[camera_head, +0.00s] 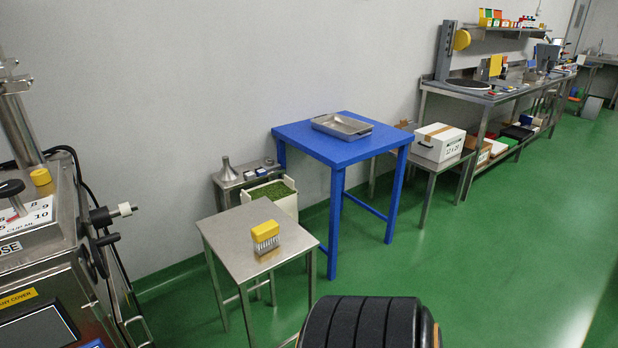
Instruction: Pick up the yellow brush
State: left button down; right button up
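The yellow brush (265,233) stands on a small square metal table (234,254) left of centre in the head view. It has a yellow top and pale bristles pointing down. No gripper is near it. A dark, rounded, ribbed part shows at the bottom edge, right of the small table; no fingers can be seen on it. Neither my left nor my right gripper can be made out.
A blue table (345,151) with a metal tray (342,125) stands behind. A bin of green material (271,193) is by the wall. A machine (40,245) with cables fills the left. A white box (439,143) and long workbench are farther right. Green floor (480,260) is clear at right.

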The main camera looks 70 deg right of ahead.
aim_at(265, 233)
jog(key=z, duration=2)
jog(key=i+j+z, duration=0.25)
jog(key=z, duration=0.25)
jog(key=i+j+z, duration=0.65)
jog(key=j+z, duration=0.3)
